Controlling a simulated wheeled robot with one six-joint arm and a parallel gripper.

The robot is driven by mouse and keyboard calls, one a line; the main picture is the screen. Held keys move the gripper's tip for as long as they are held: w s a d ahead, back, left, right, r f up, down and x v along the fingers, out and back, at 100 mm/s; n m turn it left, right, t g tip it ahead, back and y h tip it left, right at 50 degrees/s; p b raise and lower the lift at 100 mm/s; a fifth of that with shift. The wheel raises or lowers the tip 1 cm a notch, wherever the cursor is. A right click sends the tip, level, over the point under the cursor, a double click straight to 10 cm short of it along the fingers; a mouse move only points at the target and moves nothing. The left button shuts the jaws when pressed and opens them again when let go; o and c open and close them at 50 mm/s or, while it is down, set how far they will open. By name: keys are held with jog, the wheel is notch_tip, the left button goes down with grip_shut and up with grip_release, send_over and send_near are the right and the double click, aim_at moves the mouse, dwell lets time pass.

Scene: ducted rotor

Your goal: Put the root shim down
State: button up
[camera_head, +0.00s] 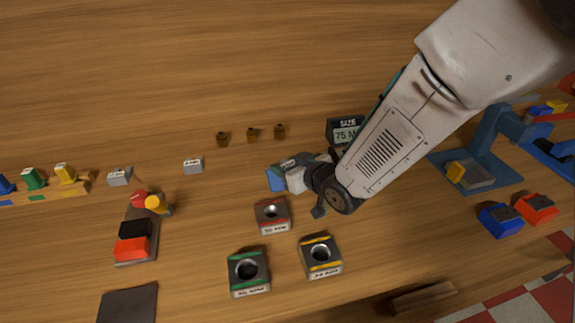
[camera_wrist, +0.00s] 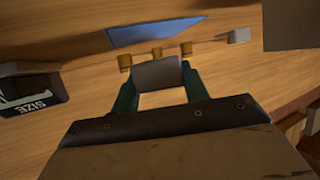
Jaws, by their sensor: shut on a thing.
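The root shim, seen as a small plain grey block (camera_wrist: 158,73), is between the two dark green fingers of my gripper (camera_wrist: 158,84) in the wrist view. My gripper is shut on it. In the head view my gripper (camera_head: 296,176) is near the middle of the table, beside a blue patch (camera_head: 275,179). The arm and gripper partly hide the held shim there. The blue patch (camera_wrist: 157,32) also shows beyond the shim in the wrist view. I cannot tell whether the shim touches the table.
Two labelled grey blocks, one (camera_head: 119,176) and another (camera_head: 193,165), lie to the left. Three small brown cylinders stand behind. A size display (camera_head: 345,130) is close by the arm. Red-striped (camera_head: 258,217), green-striped (camera_head: 236,283) and yellow-striped (camera_head: 310,268) holed blocks stand in front. The back table is clear.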

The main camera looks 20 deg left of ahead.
jog(key=shift+s+d+f, duration=0.15)
jog(key=shift+s+f, duration=0.05)
jog(key=shift+f, duration=0.35)
jog(key=o, duration=1.1)
jog(key=shift+s+f, duration=0.1)
jog(key=shift+f, duration=0.05)
jog(key=shift+c, duration=0.2)
jog(key=shift+r, duration=0.4)
jog(key=v, duration=1.2)
jog(key=shift+r, duration=0.25)
jog(key=shift+w, duration=0.2)
